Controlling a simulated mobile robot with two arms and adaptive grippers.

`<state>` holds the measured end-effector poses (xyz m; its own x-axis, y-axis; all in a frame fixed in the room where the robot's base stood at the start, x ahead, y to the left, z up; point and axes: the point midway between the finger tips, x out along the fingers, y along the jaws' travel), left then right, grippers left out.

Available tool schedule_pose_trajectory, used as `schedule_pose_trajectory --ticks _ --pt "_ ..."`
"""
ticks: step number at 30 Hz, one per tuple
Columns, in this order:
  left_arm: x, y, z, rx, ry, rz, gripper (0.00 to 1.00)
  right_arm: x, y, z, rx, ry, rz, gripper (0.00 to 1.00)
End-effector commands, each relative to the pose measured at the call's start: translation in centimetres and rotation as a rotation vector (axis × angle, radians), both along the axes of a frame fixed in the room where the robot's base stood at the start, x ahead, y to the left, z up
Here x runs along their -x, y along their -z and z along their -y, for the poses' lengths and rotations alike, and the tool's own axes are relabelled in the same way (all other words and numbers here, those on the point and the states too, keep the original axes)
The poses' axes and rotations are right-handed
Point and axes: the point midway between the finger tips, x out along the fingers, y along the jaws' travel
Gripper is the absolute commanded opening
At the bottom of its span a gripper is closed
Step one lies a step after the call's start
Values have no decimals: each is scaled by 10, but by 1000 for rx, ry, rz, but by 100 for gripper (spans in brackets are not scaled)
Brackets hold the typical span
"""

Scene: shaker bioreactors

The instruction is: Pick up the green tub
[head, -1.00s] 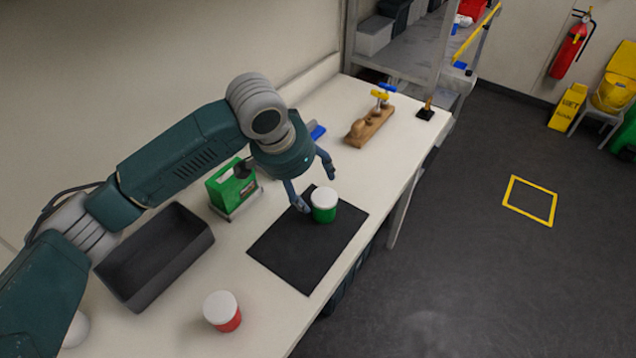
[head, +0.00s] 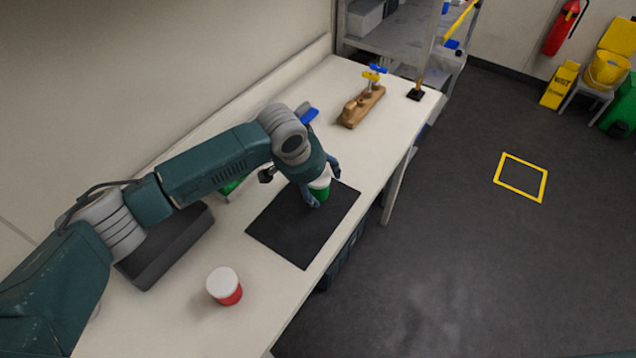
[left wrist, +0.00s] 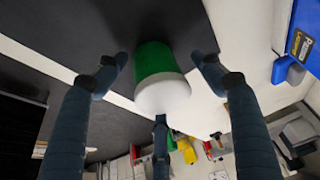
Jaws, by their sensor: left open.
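The green tub (head: 323,188) with a white lid stands upright on the black mat (head: 290,238) on the bench. My left gripper (head: 325,190) has come down at the tub, with a finger on either side of it and the gripper body hiding part of the lid. In the left wrist view the green tub (left wrist: 157,75) sits between the spread fingers of my left gripper (left wrist: 160,75), with visible gaps on both sides. The left gripper is open and holds nothing. My right gripper is not in view.
A red tub (head: 225,286) with a white lid stands at the bench's front. A wooden block with taps (head: 362,106) stands farther along. The mat's near part is clear.

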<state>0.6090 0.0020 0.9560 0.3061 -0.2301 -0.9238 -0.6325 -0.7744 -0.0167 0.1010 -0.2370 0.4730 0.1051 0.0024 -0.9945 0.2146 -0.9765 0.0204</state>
Motion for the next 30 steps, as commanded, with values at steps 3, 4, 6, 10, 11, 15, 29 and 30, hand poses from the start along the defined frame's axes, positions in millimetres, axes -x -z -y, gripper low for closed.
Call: schedule_pose_trajectory --ticks 3,4,6,10,11,15,29,30 --pt "0 0 0 0 0 0 60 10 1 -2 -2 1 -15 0" --pt "0 0 0 0 0 0 54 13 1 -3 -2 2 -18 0" --pt "0 0 0 0 0 0 40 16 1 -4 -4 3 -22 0" --pt "0 0 0 0 0 0 22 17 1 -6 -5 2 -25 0" --pt "0 -1 0 1 0 1 22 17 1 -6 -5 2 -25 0" --pt "0 -1 0 1 0 1 22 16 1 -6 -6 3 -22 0" --pt "-2 -47 1 4 0 6 22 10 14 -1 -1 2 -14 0" --pt "-2 -57 1 3 0 7 22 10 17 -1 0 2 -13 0"
